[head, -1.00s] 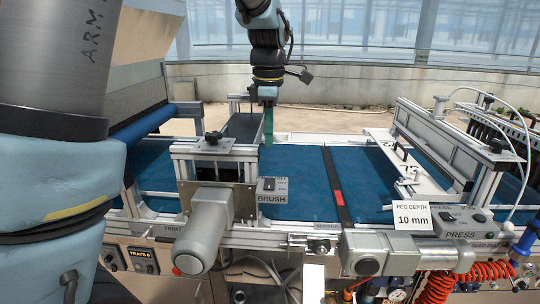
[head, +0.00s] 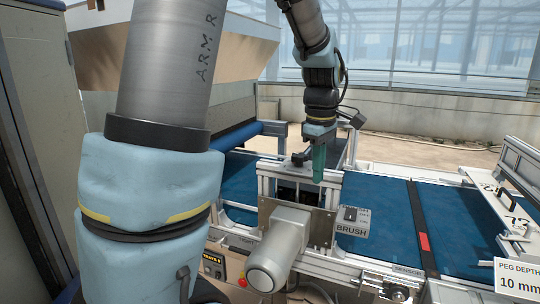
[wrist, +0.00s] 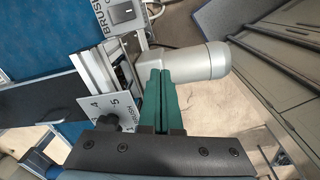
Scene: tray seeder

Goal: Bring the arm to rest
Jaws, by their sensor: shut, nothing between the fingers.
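My gripper (head: 319,163) hangs at the end of my arm over the brush unit, its green fingers pointing down. In the wrist view the two green fingers (wrist: 158,100) lie side by side, closed with nothing between them. The brush unit's aluminium frame (head: 270,188) and its grey motor (head: 280,250) stand below and in front of the fingers. In the wrist view the motor (wrist: 195,64) shows just beyond the fingertips. I cannot tell the exact gap between the fingers and the frame.
A brush switch box (head: 351,221) is right of the frame. The blue conveyor belt (head: 380,210) runs right, crossed by a dark strip (head: 421,230). A peg depth sign (head: 517,279) stands at the lower right. A grey cabinet (head: 38,130) stands at far left.

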